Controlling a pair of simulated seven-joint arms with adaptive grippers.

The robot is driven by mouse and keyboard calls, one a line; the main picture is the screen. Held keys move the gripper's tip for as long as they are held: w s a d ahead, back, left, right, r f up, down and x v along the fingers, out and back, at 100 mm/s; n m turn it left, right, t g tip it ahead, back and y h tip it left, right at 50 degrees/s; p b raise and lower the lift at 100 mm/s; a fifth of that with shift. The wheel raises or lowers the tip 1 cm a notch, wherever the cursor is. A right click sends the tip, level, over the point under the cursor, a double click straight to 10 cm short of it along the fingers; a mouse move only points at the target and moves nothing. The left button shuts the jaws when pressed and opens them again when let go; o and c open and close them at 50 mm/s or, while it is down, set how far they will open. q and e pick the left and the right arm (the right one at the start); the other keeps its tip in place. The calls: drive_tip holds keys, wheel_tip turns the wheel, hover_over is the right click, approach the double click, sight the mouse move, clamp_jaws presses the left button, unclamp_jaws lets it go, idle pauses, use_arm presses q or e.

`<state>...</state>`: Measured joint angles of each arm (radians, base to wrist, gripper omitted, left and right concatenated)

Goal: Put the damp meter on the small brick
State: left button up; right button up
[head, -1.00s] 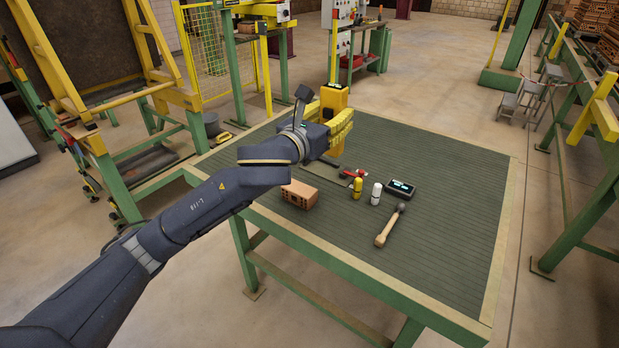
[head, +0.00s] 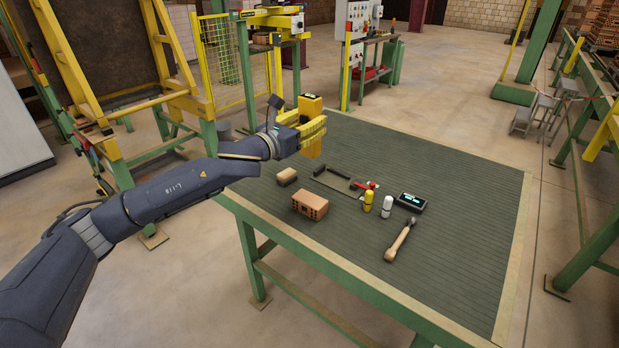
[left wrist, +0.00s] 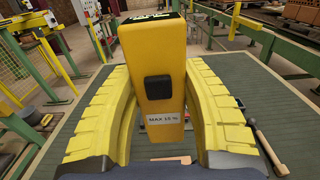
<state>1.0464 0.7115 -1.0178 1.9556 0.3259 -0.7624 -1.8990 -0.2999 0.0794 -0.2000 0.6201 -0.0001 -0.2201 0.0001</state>
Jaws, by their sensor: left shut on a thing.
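The damp meter (head: 311,104) is a tall yellow device, held upright above the far left part of the table. In the left wrist view the damp meter (left wrist: 152,70) fills the middle, with a black button and a "MAX 15 %" label. My left gripper (head: 313,134) is shut on it, one yellow ribbed finger (left wrist: 105,108) along each side. The small brick (head: 310,205) is orange-brown with holes and lies on the table's near left part, apart from and nearer than the gripper. Its top is clear. My right gripper is not in view.
The right part of the mat is clear.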

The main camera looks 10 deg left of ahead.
use_arm(q)
wheel_tip(320, 180, down, 15)
drive_tip(key=shift+f, duration=0.2)
idle(0.6)
drive_tip(key=shift+f, duration=0.1)
drive_tip(key=o, duration=1.2)
drive_tip(key=shift+o, duration=0.2)
drive_tip(key=v, duration=1.2)
